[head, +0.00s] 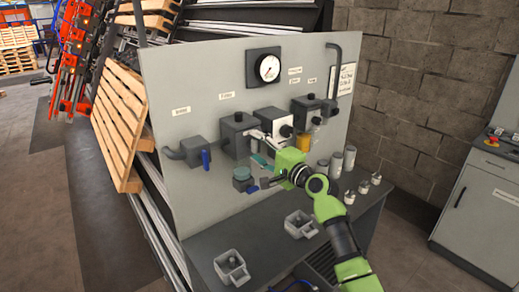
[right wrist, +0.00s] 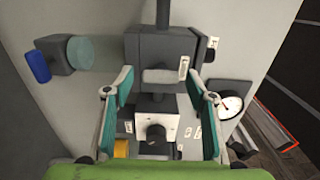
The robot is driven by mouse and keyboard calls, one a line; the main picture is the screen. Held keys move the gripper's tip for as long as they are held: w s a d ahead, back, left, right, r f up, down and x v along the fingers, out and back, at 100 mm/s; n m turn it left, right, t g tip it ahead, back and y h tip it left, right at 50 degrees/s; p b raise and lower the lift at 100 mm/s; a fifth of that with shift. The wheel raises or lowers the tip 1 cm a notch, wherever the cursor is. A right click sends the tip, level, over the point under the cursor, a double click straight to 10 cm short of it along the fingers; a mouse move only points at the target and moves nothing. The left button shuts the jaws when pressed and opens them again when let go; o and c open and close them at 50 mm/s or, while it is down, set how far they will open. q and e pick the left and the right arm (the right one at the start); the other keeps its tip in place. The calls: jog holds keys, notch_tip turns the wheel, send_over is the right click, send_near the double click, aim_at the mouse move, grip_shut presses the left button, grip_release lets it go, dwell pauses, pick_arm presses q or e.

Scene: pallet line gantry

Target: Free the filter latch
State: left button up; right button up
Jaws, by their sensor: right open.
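The filter (head: 237,133) is a dark block on the grey panel, under a small label. Its teal bowl (head: 242,173) hangs below with a blue lever at the bottom. In the right wrist view the filter block (right wrist: 165,45) is at the top centre, with a pale grey bar (right wrist: 165,76) on its front that looks like the latch. The bowl (right wrist: 82,52) shows to the left. My right gripper (head: 262,150) is open in front of the filter. In the wrist view its teal-padded fingers (right wrist: 160,84) stand either side of the bar, with gaps; contact is not visible. My left gripper is out of view.
The regulator (head: 272,124), a white block with a black knob, is close right of the filter. A yellow bowl (head: 304,140) and gauge (head: 269,68) are nearby. A blue-handled valve (head: 205,158) is left. Grey holders (head: 300,223) and several small parts stand on the bench below.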

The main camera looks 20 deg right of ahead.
jog(key=v, duration=1.2)
